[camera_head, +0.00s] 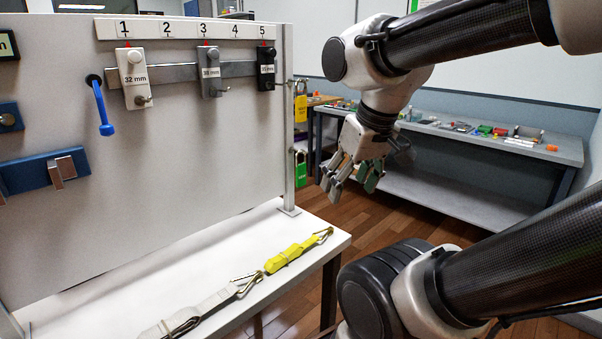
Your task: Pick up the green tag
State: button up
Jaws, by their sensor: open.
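The green tag (300,170) hangs upright at the right edge of the grey panel, beside its metal post and below a small metal peg or hook. A white mark shows on its lower part. My gripper (350,182) is to the right of the tag, fingers pointing down and apart, with nothing seen between them. In the picture there is a gap between the fingers and the tag. The exact depth between them is hard to tell.
A yellow tag (300,103) hangs above the green one. The panel (190,150) stands on a white table (130,275) holding grey (200,312) and yellow (290,255) straps with hooks. A bench (550,155) with small items stands behind my arm.

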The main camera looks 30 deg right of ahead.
aim_at(302, 170)
jog(key=d+f+m+g+y, duration=0.25)
jog(key=f+m+g, duration=0.2)
jog(key=f, duration=0.55)
jog(key=w+a+f+m+t+y, duration=0.3)
jog(key=w+f+m+t+y, duration=0.45)
jog(key=m, duration=0.75)
jog(key=w+d+r+m+t+h, duration=0.1)
jog(key=w+d+m+t+h, duration=0.1)
jog(key=w, duration=0.6)
jog(key=w+d+r+m+t+h, duration=0.2)
jog(key=w+d+m+t, duration=0.3)
jog(key=w+d+m, duration=0.1)
jog(key=w+d+r+m+t+h, duration=0.1)
jog(key=w+d+m+t, duration=0.2)
jog(key=w, duration=0.6)
jog(key=shift+w+d+r+m+h, duration=0.1)
jog(key=shift+w+d+m+h, duration=0.1)
jog(key=shift+d+m, duration=0.3)
jog(key=shift+w+d+r+m+h, duration=0.1)
jog(key=shift+w+d+m+h, duration=0.1)
jog(key=shift+m, duration=0.45)
jog(key=x, duration=0.5)
jog(key=c, duration=1.1)
